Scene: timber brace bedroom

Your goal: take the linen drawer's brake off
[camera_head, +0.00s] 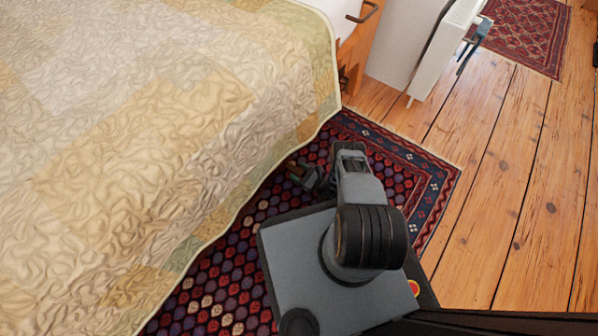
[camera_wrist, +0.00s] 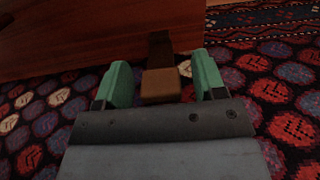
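In the wrist view, a brown wooden lever (camera_wrist: 161,86) with a lighter block at its near end sits between my gripper's fingers. A darker strip runs from the block back to a reddish-brown wooden panel (camera_wrist: 75,35), which looks like the drawer's front. My gripper (camera_wrist: 162,68) is open, with a green finger on each side of the block and a visible gap on both sides. In the head view my gripper (camera_head: 302,174) is low beside the bed's edge. The drawer is hidden there by the quilt.
A quilt-covered bed (camera_head: 150,130) fills the left. A dark red patterned rug (camera_head: 225,285) lies beneath my arm. A white radiator (camera_head: 440,45) stands at the back, with a second rug (camera_head: 520,35) beyond. The plank floor (camera_head: 520,200) at right is clear.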

